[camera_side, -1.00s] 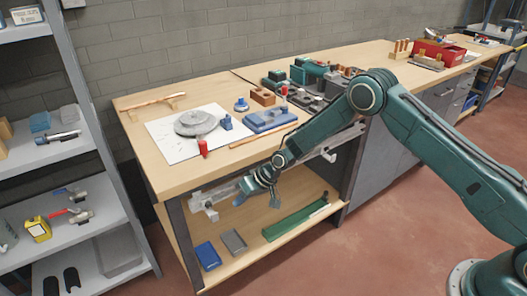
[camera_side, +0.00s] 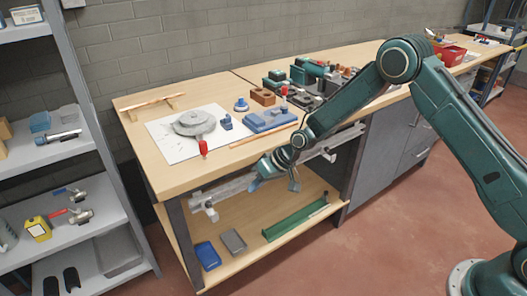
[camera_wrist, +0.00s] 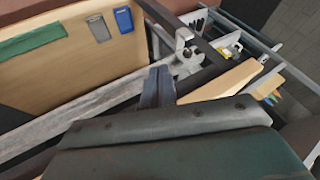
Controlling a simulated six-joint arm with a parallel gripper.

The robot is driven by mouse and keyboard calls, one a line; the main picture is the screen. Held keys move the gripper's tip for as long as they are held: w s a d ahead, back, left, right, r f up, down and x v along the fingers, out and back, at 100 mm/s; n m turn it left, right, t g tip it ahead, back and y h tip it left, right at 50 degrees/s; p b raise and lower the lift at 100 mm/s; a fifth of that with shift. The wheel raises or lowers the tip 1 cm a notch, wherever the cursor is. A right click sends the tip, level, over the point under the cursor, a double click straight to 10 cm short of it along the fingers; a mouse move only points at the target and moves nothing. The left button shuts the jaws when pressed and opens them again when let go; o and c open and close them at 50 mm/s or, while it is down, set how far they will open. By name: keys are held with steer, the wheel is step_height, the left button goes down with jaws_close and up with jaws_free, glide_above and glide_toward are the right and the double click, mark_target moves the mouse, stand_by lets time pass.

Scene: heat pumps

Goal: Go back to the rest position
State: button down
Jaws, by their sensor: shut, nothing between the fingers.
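My gripper (camera_side: 254,185) is in front of the workbench's open bay, just below the bench top (camera_side: 176,184) and near the long grey rail (camera_side: 225,188). In the wrist view its two blue-grey fingers (camera_wrist: 158,86) are together with nothing between them. The arm reaches in from the right with its elbow raised above the bench top.
The bench top holds a grey round part (camera_side: 194,122) on white paper, a red-handled tool (camera_side: 203,147), a blue fixture (camera_side: 270,120) and a wooden strip (camera_side: 263,135). A lower shelf (camera_side: 235,262) holds blue, grey and green pieces. Shelving (camera_side: 85,229) stands left.

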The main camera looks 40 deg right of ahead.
steer(key=s+d+r+h, duration=0.1)
steer(key=s+d+r, duration=0.2)
steer(key=s+r, duration=0.35)
steer(key=s+d+r+h, duration=0.1)
steer(key=s+d+r, duration=0.15)
steer(key=r, duration=0.75)
steer(key=s+d+r+h, duration=0.1)
steer(key=s+d+r, duration=0.1)
steer(key=s+r, duration=0.5)
steer(key=s+d+r+h, duration=0.1)
steer(key=s+d+r, duration=0.2)
steer(key=s, duration=0.8)
steer(key=s+d+r+m+t+h, duration=0.1)
steer(key=s+d+r, duration=0.2)
steer(key=s, duration=0.9)
steer(key=shift+d+h, duration=0.4)
steer(key=c, duration=2.1)
jaws_free()
